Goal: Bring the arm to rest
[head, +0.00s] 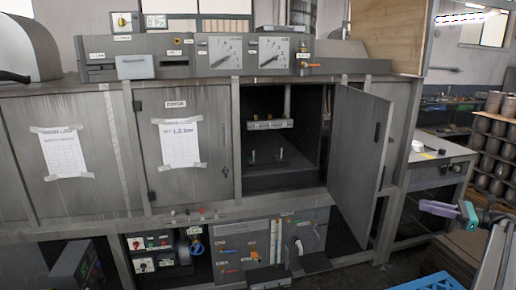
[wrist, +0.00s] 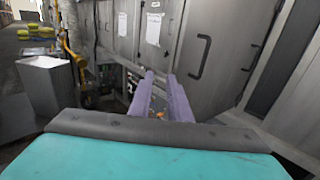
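My gripper (head: 438,209) is at the right of the head view, in front of the machine and to the right of its open door. Its purple fingers point left, and a teal part shows behind them. In the wrist view my gripper (wrist: 161,78) shows two purple fingers with a narrow gap between them. Nothing is seen held there. The fingertips appear clear of any surface. Most of my arm is out of the head view.
The grey cabinet door (head: 358,160) stands swung open beside a dark chamber (head: 283,181). A side table (head: 438,153) and a rack of brown cylinders (head: 492,150) stand at the right. A blue crate (head: 432,283) is low, below my gripper.

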